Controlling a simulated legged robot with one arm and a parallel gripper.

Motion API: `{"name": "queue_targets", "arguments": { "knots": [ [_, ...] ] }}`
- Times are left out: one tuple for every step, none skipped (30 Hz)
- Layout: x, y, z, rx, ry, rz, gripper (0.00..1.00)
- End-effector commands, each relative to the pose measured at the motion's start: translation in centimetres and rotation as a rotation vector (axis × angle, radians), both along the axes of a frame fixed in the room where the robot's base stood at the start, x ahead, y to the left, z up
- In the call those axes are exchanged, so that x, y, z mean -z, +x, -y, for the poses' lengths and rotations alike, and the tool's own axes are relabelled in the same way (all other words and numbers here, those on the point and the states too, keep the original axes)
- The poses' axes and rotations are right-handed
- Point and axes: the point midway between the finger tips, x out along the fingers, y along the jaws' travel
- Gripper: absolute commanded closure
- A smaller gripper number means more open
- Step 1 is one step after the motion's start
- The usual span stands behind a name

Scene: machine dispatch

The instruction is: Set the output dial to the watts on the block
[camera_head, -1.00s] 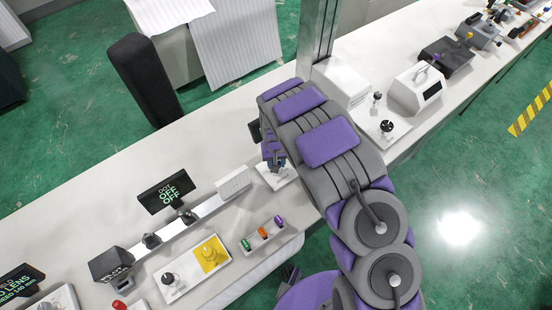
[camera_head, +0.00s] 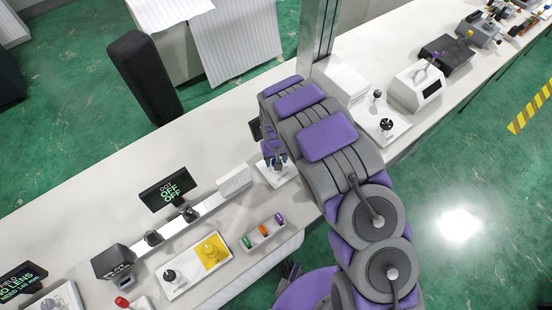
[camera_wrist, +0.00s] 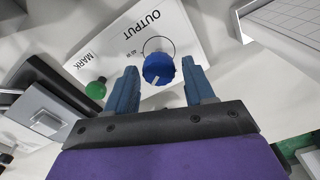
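The blue output dial (camera_wrist: 158,69) has a white pointer line and sits on a white panel (camera_wrist: 126,38) printed "OUTPUT", with a small watt mark I cannot read for sure. A green button (camera_wrist: 96,90) beside the word "MARK" is left of the dial. My gripper (camera_wrist: 161,72) is open, with one blue finger on each side of the dial in the picture. I cannot tell whether the fingers touch it. In the head view my gripper (camera_head: 277,163) is over the small white panel (camera_head: 287,177). I cannot make out a block with watts on it.
A dark screen (camera_head: 167,189) reads "DOT OFF OFF". A tray (camera_head: 263,235) of coloured pieces and a panel with a yellow square (camera_head: 212,251) are left of my arm. A metal post (camera_head: 318,40) and a white handled box (camera_head: 416,86) stand beyond it.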

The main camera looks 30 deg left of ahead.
Motion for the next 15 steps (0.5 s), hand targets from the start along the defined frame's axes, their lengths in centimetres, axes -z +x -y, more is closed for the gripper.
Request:
{"name": "queue_targets", "arguments": {
  "knots": [
    [0.0,0.0,0.0,0.000,-0.001,-0.001,0.42],
    [0.0,0.0,0.1,0.000,-0.001,-0.001,0.39],
    [0.0,-0.1,0.1,0.000,-0.001,-0.001,0.37],
    [0.0,-0.1,0.1,0.000,-0.001,-0.001,0.37],
    [0.0,-0.1,0.2,0.000,-0.001,-0.002,0.37],
    [0.0,-0.1,0.2,0.000,-0.001,-0.002,0.37],
    [0.0,-0.1,0.2,0.000,-0.001,-0.002,0.37],
    [0.0,-0.1,0.2,0.000,-0.001,-0.002,0.37],
    [0.0,-0.1,0.2,0.000,-0.001,-0.002,0.37],
    [-0.1,-0.1,0.2,0.000,-0.001,-0.002,0.37],
    [-0.2,-0.1,0.2,0.000,-0.001,-0.002,0.37],
    [-0.4,-0.1,0.2,0.000,-0.001,-0.002,0.37],
    [-0.6,-0.1,0.2,0.000,-0.001,-0.002,0.37],
    [-0.9,-0.1,0.2,0.000,-0.001,-0.002,0.37],
    [-1.4,-0.1,0.2,0.000,-0.001,-0.002,0.37]
  ]
}}
